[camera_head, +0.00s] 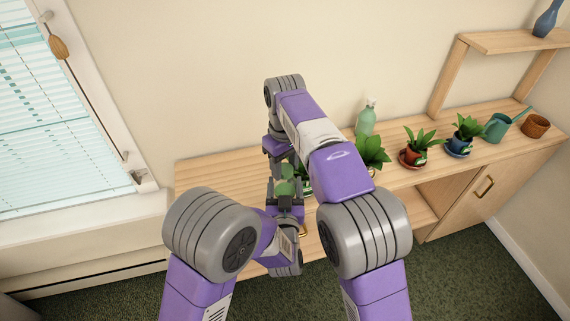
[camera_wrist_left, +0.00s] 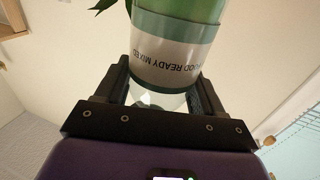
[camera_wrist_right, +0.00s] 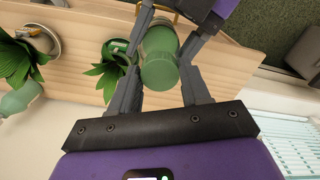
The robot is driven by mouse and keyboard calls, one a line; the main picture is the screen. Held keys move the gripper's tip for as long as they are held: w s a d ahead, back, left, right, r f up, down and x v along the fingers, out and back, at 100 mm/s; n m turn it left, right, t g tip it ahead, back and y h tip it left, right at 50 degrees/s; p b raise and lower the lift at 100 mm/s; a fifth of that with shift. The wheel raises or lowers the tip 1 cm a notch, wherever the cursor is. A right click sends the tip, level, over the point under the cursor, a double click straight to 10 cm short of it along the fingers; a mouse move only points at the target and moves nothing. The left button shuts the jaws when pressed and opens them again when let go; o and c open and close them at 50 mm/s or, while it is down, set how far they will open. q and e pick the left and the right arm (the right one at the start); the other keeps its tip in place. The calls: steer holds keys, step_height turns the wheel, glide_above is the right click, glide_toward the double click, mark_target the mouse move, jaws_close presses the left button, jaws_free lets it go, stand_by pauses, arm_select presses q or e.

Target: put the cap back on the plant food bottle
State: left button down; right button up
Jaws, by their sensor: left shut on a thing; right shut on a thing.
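The plant food bottle (camera_wrist_left: 165,62), with a white label and green bands, is held between the fingers of my left gripper (camera_head: 285,198). My right gripper (camera_head: 278,166) reaches down from above and is shut on the green cap (camera_wrist_right: 160,73). In the right wrist view the cap is between the fingers, with the green bottle (camera_wrist_right: 160,40) just beyond it, roughly in line. In the head view the two grippers face each other closely, and the arms hide much of the bottle. I cannot tell whether cap and bottle touch.
A wooden cabinet (camera_head: 205,178) runs along the wall below the grippers. A potted plant stands close beside them. To the right are a green spray bottle (camera_head: 366,120), a plant in a red pot (camera_head: 413,159), one in a blue pot (camera_head: 459,147), and a teal watering can (camera_head: 496,128).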

steer(key=shift+c, duration=0.4)
steer(key=o, duration=1.2)
steer(key=shift+o, duration=0.2)
steer(key=shift+r, duration=3.75)
